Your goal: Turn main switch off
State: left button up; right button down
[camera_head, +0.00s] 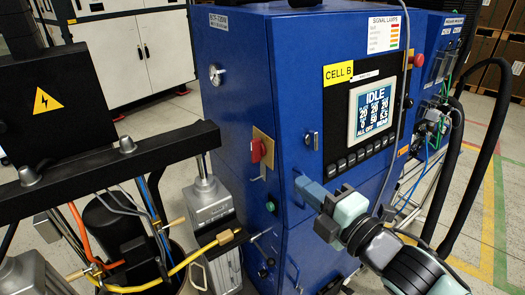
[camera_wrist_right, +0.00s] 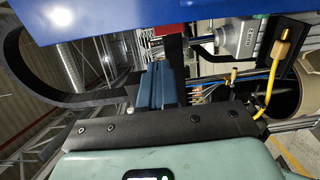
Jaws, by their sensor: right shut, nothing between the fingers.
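The main switch (camera_head: 262,150) is a red rotary handle on a yellow plate, on the left side face of the blue cabinet (camera_head: 245,85). Its exact handle angle is too small to tell. My right gripper (camera_head: 303,187) is shut and empty, in front of the cabinet's front face. In the head view it appears to the right of and below the switch, apart from it. My left gripper is not in view.
The cabinet front carries a display (camera_head: 371,110) reading IDLE, with a row of buttons below. A red button (camera_head: 418,60) sits at its right. A black frame (camera_head: 105,150) with hoses and a drum stands at the left. Black hoses (camera_head: 485,150) hang at the right.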

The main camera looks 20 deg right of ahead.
aim_at(256, 146)
jog(key=x, duration=1.4)
jog(key=shift+f, duration=0.1)
